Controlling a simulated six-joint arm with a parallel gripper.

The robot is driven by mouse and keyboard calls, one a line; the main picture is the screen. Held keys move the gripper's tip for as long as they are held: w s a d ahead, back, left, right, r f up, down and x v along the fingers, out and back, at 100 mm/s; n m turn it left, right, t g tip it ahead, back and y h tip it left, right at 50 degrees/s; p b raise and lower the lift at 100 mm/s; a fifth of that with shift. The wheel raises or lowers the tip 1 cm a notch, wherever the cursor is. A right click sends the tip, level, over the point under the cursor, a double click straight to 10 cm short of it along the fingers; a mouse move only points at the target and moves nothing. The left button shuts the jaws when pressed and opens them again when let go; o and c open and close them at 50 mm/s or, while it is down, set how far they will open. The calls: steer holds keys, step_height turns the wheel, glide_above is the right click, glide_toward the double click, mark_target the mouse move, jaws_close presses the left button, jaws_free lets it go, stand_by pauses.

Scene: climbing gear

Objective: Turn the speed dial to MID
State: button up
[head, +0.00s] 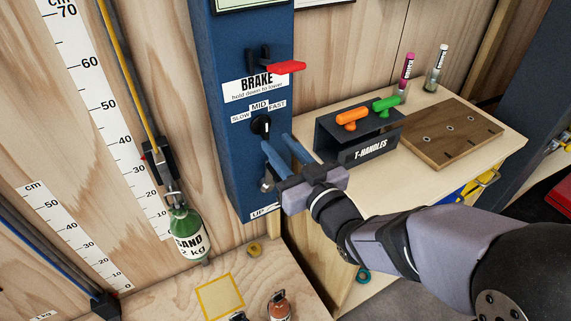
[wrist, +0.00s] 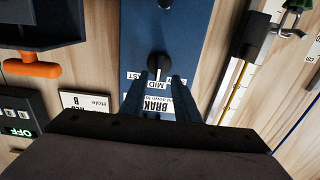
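The black speed dial (head: 261,124) sits on the blue column (head: 235,165), below the SLOW, MID and FAST labels. The dial also shows in the wrist view (wrist: 158,66), where the column is upside down and its pale pointer mark runs down toward the MID label (wrist: 160,85). In the head view the mark is too small to read surely. My gripper (head: 277,147) is open and empty, just below and in front of the dial. In the wrist view my gripper's two blue fingers (wrist: 160,78) stand apart on either side of the dial's lower edge; I cannot tell whether they touch it.
A red brake lever (head: 287,67) juts out above the dial. A small switch (head: 266,185) is below, over the UP label. The T-handle rack (head: 368,150) with orange and green handles stands right of the column. A sand bottle (head: 187,233) hangs to the left.

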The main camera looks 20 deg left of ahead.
steer(key=shift+s+d+f+b, duration=0.15)
steer(key=shift+s+d+b, duration=0.4)
steer(key=shift+b, duration=1.25)
steer(key=s+a+f+m+g+b, duration=0.1)
steer(key=s+a+f+b, duration=0.15)
steer(key=f, duration=0.35)
steer(key=s+a+f+m+g+b, duration=0.1)
steer(key=f+g+b, duration=0.15)
steer(key=f, duration=0.35)
steer(key=d+f+m+g+h+b, duration=0.25)
steer(key=d+f+m+h, duration=0.6)
steer(key=d+f, duration=0.8)
steer(key=s+d+r+n+g+h+p, duration=0.1)
steer(key=s+d+r+g+h+p, duration=0.2)
steer(key=s+d, duration=0.4)
steer(key=s+d+r+g+h+p, duration=0.1)
steer(key=s+d+g+h+p, duration=0.15)
steer(key=s+d+p, duration=0.45)
step_height(320, 180, up, 18)
steer(key=w+d+g+y+p, duration=0.1)
steer(key=d+p, duration=0.1)
steer(key=p, duration=1.4)
steer(key=shift+w, duration=0.35)
